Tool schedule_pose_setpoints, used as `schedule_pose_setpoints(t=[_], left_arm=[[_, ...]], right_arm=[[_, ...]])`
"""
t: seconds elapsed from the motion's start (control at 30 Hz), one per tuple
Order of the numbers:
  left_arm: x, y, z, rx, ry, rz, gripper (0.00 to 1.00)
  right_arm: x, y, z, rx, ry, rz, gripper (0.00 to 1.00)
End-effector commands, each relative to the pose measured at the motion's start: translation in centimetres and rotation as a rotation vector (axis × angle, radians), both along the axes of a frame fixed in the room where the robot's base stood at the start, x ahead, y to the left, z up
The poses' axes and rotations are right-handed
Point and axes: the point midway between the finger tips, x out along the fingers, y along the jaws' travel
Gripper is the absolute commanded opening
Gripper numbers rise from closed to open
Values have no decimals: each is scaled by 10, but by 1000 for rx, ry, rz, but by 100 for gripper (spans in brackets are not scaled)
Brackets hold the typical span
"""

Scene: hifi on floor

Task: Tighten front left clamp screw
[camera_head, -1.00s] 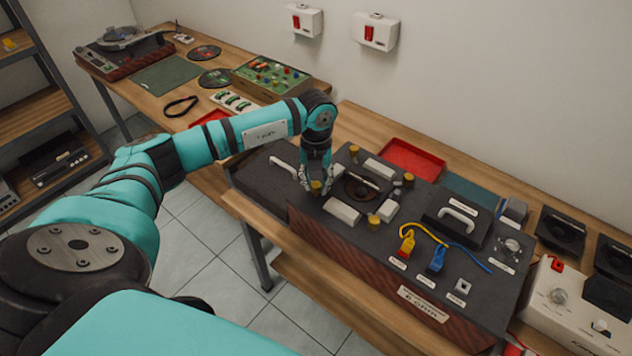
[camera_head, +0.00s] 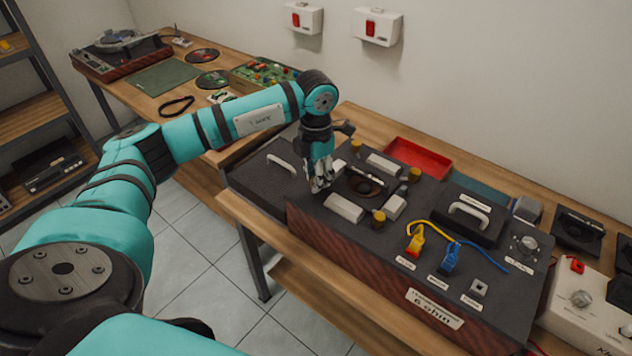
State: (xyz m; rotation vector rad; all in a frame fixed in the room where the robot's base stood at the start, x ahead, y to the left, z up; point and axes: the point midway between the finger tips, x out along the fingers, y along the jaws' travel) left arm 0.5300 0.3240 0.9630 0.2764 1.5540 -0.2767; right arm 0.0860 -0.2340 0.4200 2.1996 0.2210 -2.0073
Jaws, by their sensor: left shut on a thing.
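The dark speaker unit (camera_head: 330,237) with the wood-grain front lies on the bench. A round dark driver (camera_head: 358,186) sits in its top, framed by pale clamp blocks. Brass clamp screws show at the back left (camera_head: 356,147), back right (camera_head: 414,174) and front right (camera_head: 379,217). My left gripper (camera_head: 318,187) points down at the front left corner of the driver, its fingers shut on the front left clamp screw, which they mostly hide. My right gripper is not in view.
A yellow plug (camera_head: 416,243) and a blue plug (camera_head: 450,258) with cables lie right of the clamps. A handled black lid (camera_head: 466,217) sits behind them. A red tray (camera_head: 418,158) stands at the back. Floor is free in front.

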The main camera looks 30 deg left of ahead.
Motion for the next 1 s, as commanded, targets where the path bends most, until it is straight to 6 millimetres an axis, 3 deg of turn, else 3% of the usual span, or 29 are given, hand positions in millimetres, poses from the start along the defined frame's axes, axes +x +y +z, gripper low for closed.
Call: schedule_pose_setpoints(t=[0.5, 1.0], left_arm=[[1, 0, -2, 0, -4, -490, 0], [1, 0, 0, 0, -4, -877, 0]], right_arm=[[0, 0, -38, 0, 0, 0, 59], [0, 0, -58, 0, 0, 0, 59]])
